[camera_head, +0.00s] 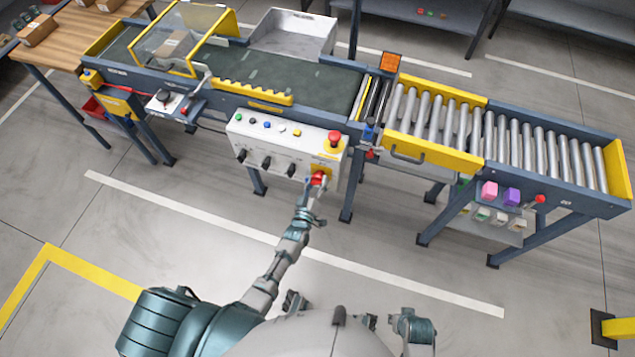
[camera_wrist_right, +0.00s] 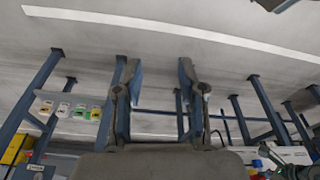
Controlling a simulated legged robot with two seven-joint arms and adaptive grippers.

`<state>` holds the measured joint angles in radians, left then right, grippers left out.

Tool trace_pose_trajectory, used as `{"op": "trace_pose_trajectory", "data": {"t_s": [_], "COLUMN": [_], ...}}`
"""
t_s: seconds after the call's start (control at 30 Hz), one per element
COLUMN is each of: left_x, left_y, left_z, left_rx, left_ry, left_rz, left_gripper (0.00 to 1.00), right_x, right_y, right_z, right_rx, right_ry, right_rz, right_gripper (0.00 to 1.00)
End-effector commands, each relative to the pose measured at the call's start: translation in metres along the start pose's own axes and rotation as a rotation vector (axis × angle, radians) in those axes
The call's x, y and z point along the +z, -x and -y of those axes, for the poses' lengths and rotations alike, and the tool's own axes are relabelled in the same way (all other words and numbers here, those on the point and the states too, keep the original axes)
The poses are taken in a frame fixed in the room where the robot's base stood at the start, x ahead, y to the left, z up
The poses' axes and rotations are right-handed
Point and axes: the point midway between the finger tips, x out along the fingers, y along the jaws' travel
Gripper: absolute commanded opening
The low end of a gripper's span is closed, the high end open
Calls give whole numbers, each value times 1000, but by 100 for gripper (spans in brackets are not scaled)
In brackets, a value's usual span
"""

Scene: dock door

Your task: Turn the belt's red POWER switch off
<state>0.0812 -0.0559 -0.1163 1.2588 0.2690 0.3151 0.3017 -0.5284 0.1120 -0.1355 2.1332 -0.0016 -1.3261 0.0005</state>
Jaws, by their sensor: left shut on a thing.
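The red POWER switch (camera_head: 319,177) sits on a yellow plate at the lower right of the white control panel (camera_head: 262,143), on the front of the belt (camera_head: 300,85). My left gripper (camera_head: 317,184) reaches up to it from below and is shut on it. The fingers cover part of the switch, so its exact angle is hard to read. My right gripper (camera_wrist_right: 158,75) shows in the right wrist view with its two fingers apart and nothing between them.
A red mushroom button (camera_head: 334,137) sits above the switch on the panel. Black knobs and small coloured buttons are to its left. A roller conveyor (camera_head: 510,140) with a yellow gate (camera_head: 430,152) stands to the right. The floor in front is clear.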

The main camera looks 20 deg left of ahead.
Motion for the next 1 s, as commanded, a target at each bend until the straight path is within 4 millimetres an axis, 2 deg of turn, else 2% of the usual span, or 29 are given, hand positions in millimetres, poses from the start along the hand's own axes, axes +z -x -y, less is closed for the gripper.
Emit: {"op": "trace_pose_trajectory", "data": {"t_s": [0.2, 0.5, 0.7, 1.0], "left_x": [0, 0, 1, 1], "left_y": [1, 1, 1, 1], "left_z": [1, 1, 1, 1], "left_rx": [-4, -3, -2, -2], "left_ry": [-204, -442, -550, -622], "left_rz": [2, 2, 3, 3], "left_gripper": [19, 19, 19, 19], "right_x": [4, 9, 11, 12], "right_y": [-18, -35, -41, -44], "right_z": [1, 2, 2, 2], "right_rx": [-1, -2, -3, -3], "right_ry": [2, 4, 4, 5], "right_rz": [7, 10, 11, 12], "right_gripper": [40, 40, 40, 40]}}
